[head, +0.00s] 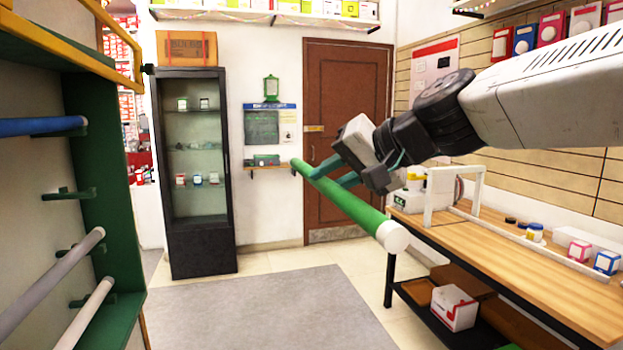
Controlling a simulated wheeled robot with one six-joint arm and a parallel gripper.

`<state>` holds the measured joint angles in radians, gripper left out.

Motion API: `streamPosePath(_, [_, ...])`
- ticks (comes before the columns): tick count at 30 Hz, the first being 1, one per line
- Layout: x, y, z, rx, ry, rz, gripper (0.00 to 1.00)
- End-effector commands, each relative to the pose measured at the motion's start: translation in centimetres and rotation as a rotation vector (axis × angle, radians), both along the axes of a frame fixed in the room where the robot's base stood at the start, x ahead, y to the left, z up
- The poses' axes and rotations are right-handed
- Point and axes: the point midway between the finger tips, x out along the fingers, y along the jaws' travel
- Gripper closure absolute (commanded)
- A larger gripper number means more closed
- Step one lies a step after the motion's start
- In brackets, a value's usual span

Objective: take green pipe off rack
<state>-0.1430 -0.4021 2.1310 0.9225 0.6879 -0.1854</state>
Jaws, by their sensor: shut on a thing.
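The green pipe (345,203) is held in mid-air in the middle of the head view. It has a white end cap at its near end and slants from back left to front right. My gripper (338,173) comes in from the right and is shut on the pipe around its middle. The pipe is clear of the rack (103,180), which stands at the left edge with green side panels and pegs. A blue pipe (40,126) and two grey-white pipes (58,275) rest on the rack's pegs.
A wooden workbench (520,260) with boxes and small jars runs along the right. A black glass cabinet (195,170) and a brown door (345,100) stand at the back. A grey mat (260,310) covers open floor in the middle.

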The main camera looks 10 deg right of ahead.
Motion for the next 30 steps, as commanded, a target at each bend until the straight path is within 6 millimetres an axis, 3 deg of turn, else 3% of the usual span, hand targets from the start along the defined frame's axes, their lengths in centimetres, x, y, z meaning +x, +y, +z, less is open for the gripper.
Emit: streamPosePath(30, [1.6,-10.2,0.2,0.001,0.001,-0.002,1.00])
